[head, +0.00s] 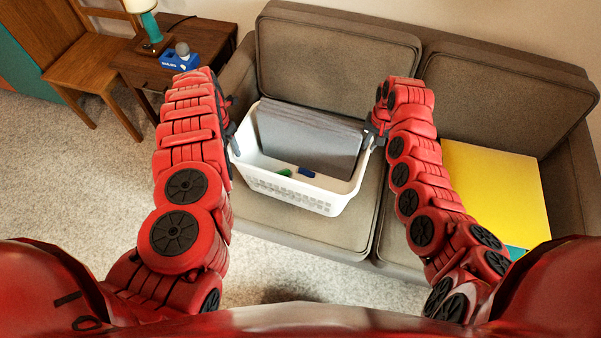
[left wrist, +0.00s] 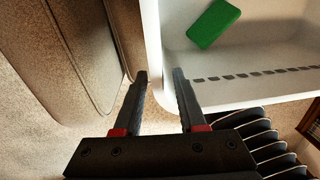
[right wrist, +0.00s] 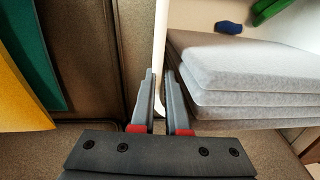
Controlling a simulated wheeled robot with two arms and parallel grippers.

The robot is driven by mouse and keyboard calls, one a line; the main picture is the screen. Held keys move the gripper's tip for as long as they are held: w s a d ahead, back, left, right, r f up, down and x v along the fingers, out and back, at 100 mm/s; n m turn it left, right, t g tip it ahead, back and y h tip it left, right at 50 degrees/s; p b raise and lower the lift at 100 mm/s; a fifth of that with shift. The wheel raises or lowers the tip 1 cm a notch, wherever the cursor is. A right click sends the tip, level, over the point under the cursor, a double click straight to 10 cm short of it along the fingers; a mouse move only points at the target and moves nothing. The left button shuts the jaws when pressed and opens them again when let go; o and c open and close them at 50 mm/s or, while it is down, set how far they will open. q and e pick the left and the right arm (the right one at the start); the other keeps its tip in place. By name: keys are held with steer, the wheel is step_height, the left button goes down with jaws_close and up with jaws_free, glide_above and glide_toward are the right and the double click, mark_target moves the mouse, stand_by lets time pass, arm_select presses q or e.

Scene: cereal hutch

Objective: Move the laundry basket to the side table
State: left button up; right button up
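The white laundry basket (head: 292,191) is over the left seat of the brown sofa; I cannot tell whether it rests or hangs. It holds a stack of grey folded cloth (head: 310,140), a green block (left wrist: 213,24) and a blue piece (right wrist: 228,28). My left gripper (head: 234,147) is at the basket's left rim. In the left wrist view its fingers (left wrist: 160,76) stand apart on either side of the basket wall. My right gripper (head: 372,137) is at the right rim, its fingers (right wrist: 160,74) close on the wall. The wooden side table (head: 135,68) stands at upper left.
The side table carries a lamp (head: 148,22) and a blue box (head: 180,62) with a grey knob-like top. A wooden chair (head: 85,60) stands left of it. The sofa armrest (head: 238,75) lies between table and basket. A yellow panel (head: 495,190) lies on the right seat.

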mark_target(234, 157)
arm_select(q)
step_height(234, 157, down, 2)
steer(key=shift+f, duration=0.15)
arm_select(e)
step_height(234, 157, down, 2)
steer(key=shift+a+f, duration=0.15)
arm_select(q)
steer(key=shift+d+f, duration=0.25)
steer(key=shift+f, duration=0.35)
arm_select(e)
steer(key=shift+f, duration=0.7)
arm_select(q)
steer(key=shift+c, duration=0.7)
arm_select(e)
steer(key=shift+c, duration=0.7)
arm_select(q)
jaws_close()
arm_select(e)
jaws_close()
arm_select(q)
steer(key=shift+a, duration=0.1)
arm_select(e)
steer(key=shift+r, duration=0.1)
